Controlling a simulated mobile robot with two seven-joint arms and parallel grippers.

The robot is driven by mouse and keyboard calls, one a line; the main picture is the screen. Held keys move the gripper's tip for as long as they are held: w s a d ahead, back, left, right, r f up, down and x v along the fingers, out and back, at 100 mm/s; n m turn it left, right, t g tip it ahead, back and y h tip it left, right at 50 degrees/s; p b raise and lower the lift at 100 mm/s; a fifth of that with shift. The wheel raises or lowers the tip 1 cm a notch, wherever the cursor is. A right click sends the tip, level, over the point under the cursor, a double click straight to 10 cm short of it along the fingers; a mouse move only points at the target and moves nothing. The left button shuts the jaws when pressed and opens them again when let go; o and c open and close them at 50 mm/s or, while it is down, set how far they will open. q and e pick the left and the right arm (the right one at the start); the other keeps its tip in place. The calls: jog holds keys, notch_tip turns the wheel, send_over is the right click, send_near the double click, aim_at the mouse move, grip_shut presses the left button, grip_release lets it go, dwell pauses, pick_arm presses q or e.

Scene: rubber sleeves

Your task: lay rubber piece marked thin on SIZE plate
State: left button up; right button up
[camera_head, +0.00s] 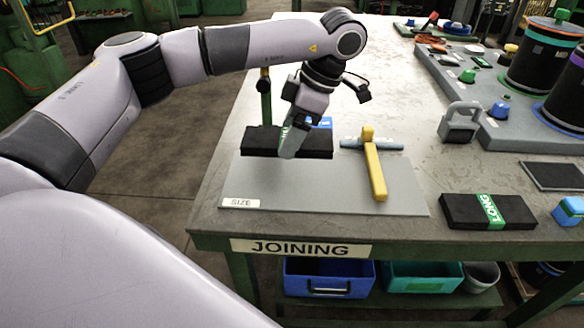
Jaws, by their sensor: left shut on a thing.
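The SIZE plate (270,196) is a flat grey sheet at the near left of the table, with a white SIZE label (241,203) at its front left corner. My left gripper (288,151) points down and is shut on a black rubber piece (316,143) at the plate's back left edge. A green band shows on this piece beside the finger, but its marking is hidden, so I cannot read it. I cannot tell whether the piece touches the plate. Another black piece, marked LONG (462,211), lies on the table right of the plate. My right gripper is not in view.
A yellow-handled tool (375,172) with a grey-blue head lies across the plate's right part. A blue object (325,122) sits behind the held piece. The plate's front middle is clear.

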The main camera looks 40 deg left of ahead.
aim_at(285, 174)
pick_arm(q)
notch_tip(285, 174, down, 3)
jog(key=shift+f, duration=0.1)
jog(key=shift+f+b, duration=0.45)
jog(key=shift+f, duration=1.6)
jog(key=o, duration=1.3)
